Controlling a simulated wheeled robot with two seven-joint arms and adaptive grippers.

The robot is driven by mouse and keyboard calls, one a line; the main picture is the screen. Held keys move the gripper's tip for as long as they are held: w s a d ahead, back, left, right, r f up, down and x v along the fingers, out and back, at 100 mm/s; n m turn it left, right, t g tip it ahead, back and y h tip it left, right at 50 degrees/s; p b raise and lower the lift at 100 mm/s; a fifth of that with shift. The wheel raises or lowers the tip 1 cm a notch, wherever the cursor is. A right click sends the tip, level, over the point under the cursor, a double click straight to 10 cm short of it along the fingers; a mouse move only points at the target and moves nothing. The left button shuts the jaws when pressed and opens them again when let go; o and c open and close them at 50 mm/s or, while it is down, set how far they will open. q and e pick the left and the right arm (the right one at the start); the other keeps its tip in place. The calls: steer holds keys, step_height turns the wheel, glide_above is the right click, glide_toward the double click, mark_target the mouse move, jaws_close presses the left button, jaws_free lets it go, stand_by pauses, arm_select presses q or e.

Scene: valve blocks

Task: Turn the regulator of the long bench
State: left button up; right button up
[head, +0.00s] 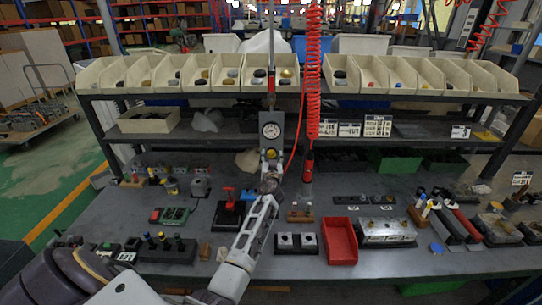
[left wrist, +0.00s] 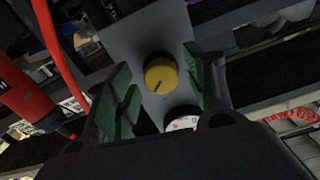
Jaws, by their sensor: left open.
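The regulator is a grey upright panel (head: 291,127) at the middle of the long bench, with a round white gauge (head: 271,130) and a yellow knob (left wrist: 160,74). In the left wrist view the knob faces me with a dark pointer line on it, and part of the gauge (left wrist: 182,121) shows below it. My left gripper (head: 270,167) is up at the panel, just below the gauge. Its green-padded fingers are open, one on each side of the knob in the wrist view, with gaps visible. Contact with the knob does not show. My right gripper is not in view.
A red coiled hose (head: 313,75) hangs just right of the panel. A shelf with cream bins (head: 425,80) runs behind. Valve blocks and a red tray (head: 340,241) stand on the bench top (head: 200,220) around my left arm.

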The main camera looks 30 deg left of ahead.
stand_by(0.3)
arm_select(q)
steer(key=shift+c, duration=0.7)
steer(key=c, duration=0.9)
